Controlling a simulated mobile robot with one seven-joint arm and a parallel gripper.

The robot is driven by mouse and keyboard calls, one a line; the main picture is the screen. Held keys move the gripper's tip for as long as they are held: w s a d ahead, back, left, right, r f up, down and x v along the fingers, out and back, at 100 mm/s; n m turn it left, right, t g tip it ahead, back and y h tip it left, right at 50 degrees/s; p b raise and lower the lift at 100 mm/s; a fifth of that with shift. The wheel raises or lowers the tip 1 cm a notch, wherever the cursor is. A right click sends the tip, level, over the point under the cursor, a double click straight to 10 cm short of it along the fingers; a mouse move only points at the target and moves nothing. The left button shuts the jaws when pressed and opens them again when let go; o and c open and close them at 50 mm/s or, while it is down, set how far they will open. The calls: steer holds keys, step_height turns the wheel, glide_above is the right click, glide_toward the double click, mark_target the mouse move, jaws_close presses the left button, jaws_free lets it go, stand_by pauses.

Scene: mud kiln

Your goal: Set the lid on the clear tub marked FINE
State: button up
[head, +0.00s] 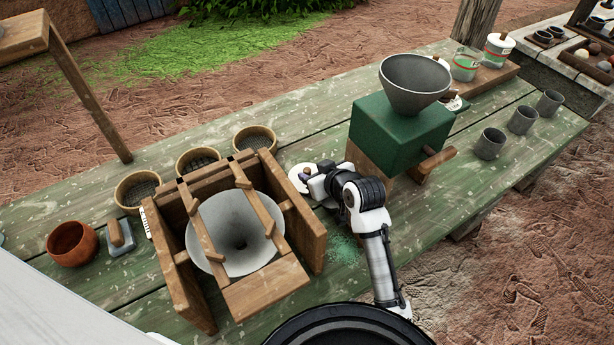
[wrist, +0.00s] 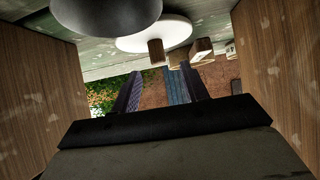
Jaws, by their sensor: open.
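A white round lid (head: 298,182) with a brown knob lies on the green table. It also shows in the wrist view (wrist: 180,32), with its knob pointing down the picture. My gripper (head: 309,175) is open at the lid's right side, close to its knob; I cannot tell whether they touch. Its dark fingers (wrist: 163,92) show apart and empty in the wrist view. A clear tub (head: 465,66) with green contents stands on a board at the back right. A tub with a white lid (head: 499,43) stands beside it. The writing on both is too small to read.
A green mill box (head: 392,133) with a grey funnel (head: 415,84) stands right of my gripper. A wooden frame around a pale cone (head: 235,235) stands to the left. Several sieves (head: 138,190) line the far edge. Grey cups (head: 490,144) stand at right.

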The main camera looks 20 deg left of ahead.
mark_target(308, 171)
steer(key=shift+p+x, duration=0.55)
steer(key=shift+x, duration=2.05)
steer(key=shift+d+f, duration=0.15)
steer(key=shift+f, duration=0.05)
jaws_close()
steer(key=shift+r, duration=0.1)
